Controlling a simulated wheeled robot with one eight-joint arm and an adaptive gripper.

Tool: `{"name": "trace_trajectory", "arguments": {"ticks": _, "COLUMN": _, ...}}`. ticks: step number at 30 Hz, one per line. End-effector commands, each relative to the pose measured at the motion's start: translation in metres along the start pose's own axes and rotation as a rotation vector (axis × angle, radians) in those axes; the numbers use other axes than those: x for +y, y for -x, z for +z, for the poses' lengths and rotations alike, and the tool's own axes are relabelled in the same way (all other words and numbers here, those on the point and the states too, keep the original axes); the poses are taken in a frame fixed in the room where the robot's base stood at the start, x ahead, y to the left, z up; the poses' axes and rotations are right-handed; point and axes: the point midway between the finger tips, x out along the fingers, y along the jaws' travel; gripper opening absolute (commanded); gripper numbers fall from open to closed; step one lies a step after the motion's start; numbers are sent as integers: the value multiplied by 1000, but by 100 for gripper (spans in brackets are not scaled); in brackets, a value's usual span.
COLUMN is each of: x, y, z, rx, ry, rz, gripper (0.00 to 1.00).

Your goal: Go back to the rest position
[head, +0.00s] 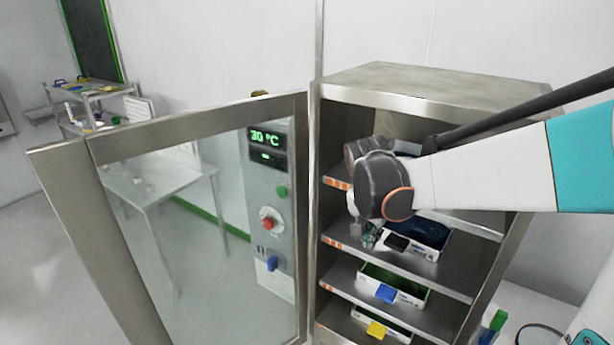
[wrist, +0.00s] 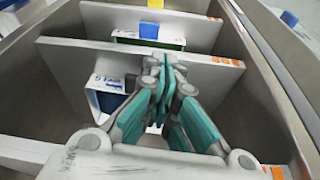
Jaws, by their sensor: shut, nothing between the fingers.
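My gripper (wrist: 172,72) is shut and empty in the wrist view, its teal fingers together. It is inside the open steel cabinet (head: 430,85), in front of a middle shelf. In the head view my gripper (head: 369,238) is small and partly hidden by my wrist. It is close to a white bin with dark contents (head: 428,250) on that shelf; I cannot tell whether they touch. The bin also shows beside the fingers in the wrist view (wrist: 105,97).
A green-lined bin with a blue tab (head: 386,293) and one with a yellow tab (head: 377,329) sit on lower shelves. The glass door (head: 70,150) stands open at left, with a control panel (head: 269,190) behind it. Cabinet walls and shelves surround my gripper closely.

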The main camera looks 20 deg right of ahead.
Motion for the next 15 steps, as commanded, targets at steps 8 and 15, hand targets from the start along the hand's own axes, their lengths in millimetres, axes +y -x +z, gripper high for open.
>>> {"name": "trace_trajectory", "arguments": {"ticks": 8, "x": 3, "y": 2, "z": 34, "rx": 21, "ry": 145, "rz": -71, "gripper": 0}}
{"name": "trace_trajectory", "arguments": {"ticks": 15, "x": 14, "y": -7, "z": 95, "rx": 83, "ry": 415, "rz": -207, "gripper": 0}}
